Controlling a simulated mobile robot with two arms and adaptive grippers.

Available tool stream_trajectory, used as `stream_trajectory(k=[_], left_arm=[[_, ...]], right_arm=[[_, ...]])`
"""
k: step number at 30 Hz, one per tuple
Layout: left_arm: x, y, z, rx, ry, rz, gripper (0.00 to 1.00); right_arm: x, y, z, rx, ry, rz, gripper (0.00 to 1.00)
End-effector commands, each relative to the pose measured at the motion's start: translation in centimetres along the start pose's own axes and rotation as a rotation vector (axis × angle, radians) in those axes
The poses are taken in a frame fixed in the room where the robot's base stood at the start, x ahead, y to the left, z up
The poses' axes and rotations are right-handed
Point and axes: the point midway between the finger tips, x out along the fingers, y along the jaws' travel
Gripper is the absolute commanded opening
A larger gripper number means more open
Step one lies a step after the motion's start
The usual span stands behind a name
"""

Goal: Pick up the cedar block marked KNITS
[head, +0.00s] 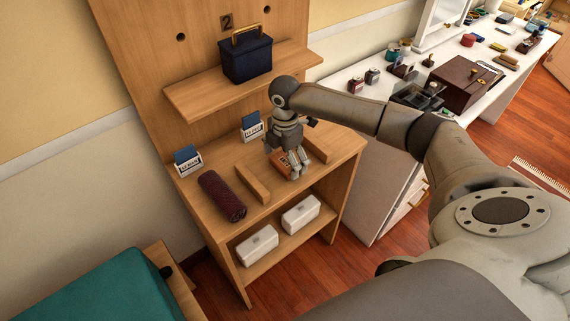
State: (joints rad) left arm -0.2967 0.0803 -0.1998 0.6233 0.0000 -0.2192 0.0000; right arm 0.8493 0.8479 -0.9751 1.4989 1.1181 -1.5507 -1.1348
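My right gripper (293,170) points down over the wooden shelf unit's top and is right at a reddish-brown block (276,160). The fingers cover much of the block, and its marking is too small and hidden to read. I cannot tell whether the fingers are closed on it or only beside it. The block lies between two light wooden strips, one on the left (253,184) and one on the right (314,145). My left gripper is not in view.
A dark red roll (222,196) lies left of the strips. Two blue cards in white holders, one left (187,160) and one behind (252,127), stand along the back. A dark blue bag (247,60) sits on the upper shelf (205,95). White boxes (257,246) sit below.

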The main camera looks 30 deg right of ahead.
Motion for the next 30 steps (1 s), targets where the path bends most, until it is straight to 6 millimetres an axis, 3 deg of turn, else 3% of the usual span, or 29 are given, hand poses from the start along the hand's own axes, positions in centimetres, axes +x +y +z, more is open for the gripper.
stream_trajectory(k=[1,8,20,26,30], left_arm=[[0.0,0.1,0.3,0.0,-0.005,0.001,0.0],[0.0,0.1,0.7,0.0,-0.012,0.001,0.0],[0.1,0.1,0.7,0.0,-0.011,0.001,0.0],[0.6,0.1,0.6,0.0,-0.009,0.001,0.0],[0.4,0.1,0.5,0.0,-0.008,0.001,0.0]], right_arm=[[0.0,0.0,0.0,0.0,0.0,0.0,0.81],[0.0,0.0,0.0,0.0,0.0,0.0,0.52],[-0.7,0.1,0.0,0.001,0.0,0.002,0.52],[-3.4,0.1,-0.1,-0.001,0.001,0.003,0.52],[-5.6,-1.6,-1.1,-0.003,0.0,0.004,0.52]])
